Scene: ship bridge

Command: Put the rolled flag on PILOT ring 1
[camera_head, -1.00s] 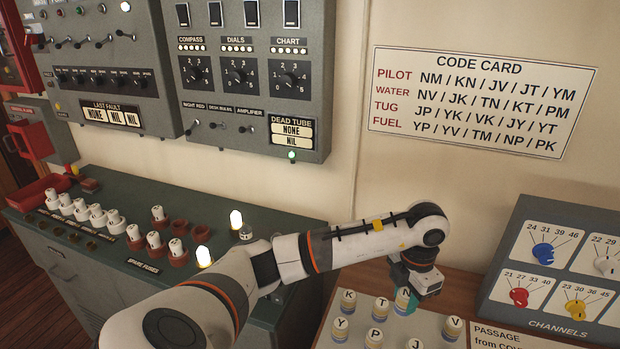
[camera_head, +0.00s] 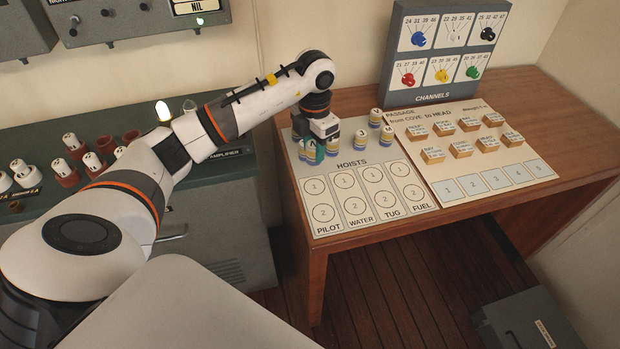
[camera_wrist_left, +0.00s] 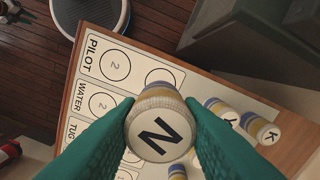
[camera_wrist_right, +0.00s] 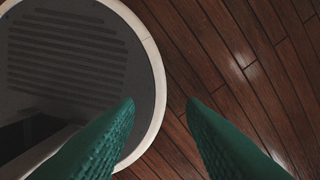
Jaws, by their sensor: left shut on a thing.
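My left gripper (camera_head: 315,150) is over the left end of the hoist board, close behind the PILOT column. In the left wrist view, its teal fingers are shut on the rolled flag marked N (camera_wrist_left: 158,135), a cylinder with a white top. The PILOT column has ring 1 (camera_head: 316,185) and ring 2 (camera_head: 324,212), both bare. In the left wrist view the flag partly covers ring 1 (camera_wrist_left: 165,76). I cannot tell how high the flag is held. My right gripper (camera_wrist_right: 160,106) is open and empty above the floor.
Other rolled flags stand behind the rings, among them J (camera_head: 361,137), M (camera_head: 387,134) and V (camera_head: 376,116); K (camera_wrist_left: 268,132) is near the gripper. A passage board (camera_head: 470,150) with wooden blocks lies to the right. The channels box (camera_head: 440,50) stands behind.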

